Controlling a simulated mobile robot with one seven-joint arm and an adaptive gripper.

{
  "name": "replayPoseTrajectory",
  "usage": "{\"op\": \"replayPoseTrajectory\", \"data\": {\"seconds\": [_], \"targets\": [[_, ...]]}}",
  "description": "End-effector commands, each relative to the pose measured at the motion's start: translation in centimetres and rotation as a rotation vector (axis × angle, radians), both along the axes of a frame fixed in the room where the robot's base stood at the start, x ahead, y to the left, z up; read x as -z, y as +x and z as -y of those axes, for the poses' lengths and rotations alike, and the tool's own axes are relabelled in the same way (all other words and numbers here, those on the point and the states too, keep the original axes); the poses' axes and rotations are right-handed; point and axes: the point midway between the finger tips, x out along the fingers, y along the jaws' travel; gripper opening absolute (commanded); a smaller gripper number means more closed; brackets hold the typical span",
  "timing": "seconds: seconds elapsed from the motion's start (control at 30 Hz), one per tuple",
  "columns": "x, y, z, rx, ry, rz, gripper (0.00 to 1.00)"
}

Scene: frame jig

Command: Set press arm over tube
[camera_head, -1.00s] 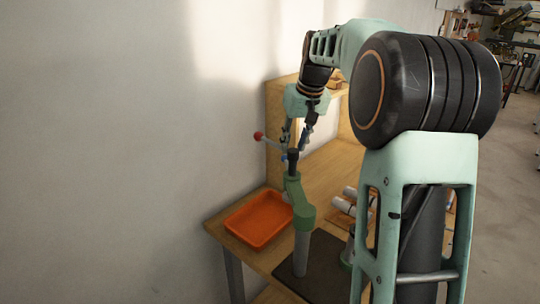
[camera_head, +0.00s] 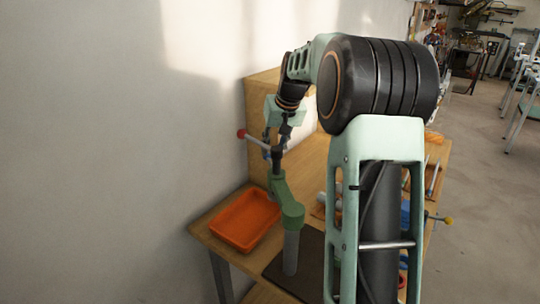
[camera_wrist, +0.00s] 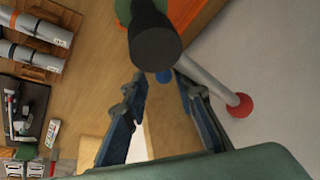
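The green press arm (camera_head: 285,202) sits on a grey upright post (camera_head: 290,255) in the head view. Its black cylindrical end (camera_wrist: 155,42) stands up at the top of the wrist view. A lever with a red ball (camera_wrist: 240,105) reaches out sideways; the ball also shows in the head view (camera_head: 241,134). My gripper (camera_wrist: 160,103) is open, its two fingers apart with nothing gripped between them. It hangs just above the black end, pointing down. I cannot tell whether a fingertip touches it. White labelled tubes (camera_wrist: 38,25) lie in a wooden rack; my arm partly hides them in the head view.
An orange tray (camera_head: 246,222) stands on the wooden bench (camera_head: 205,232) left of the press. A dark mat (camera_head: 270,272) lies under the post. A wooden panel (camera_head: 262,95) and a pale wall (camera_head: 90,150) are close behind. Small tools (camera_wrist: 20,120) lie beyond the tube rack.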

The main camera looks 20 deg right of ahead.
Motion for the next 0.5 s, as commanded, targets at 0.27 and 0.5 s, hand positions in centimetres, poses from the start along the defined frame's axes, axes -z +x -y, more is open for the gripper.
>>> {"op": "replayPoseTrajectory", "data": {"seconds": [0.27,0.5], "targets": [[3.5,1.5,-0.3,-0.002,0.001,-0.002,0.26],[4.1,1.7,-0.4,-0.002,-0.001,-0.001,0.26]]}}
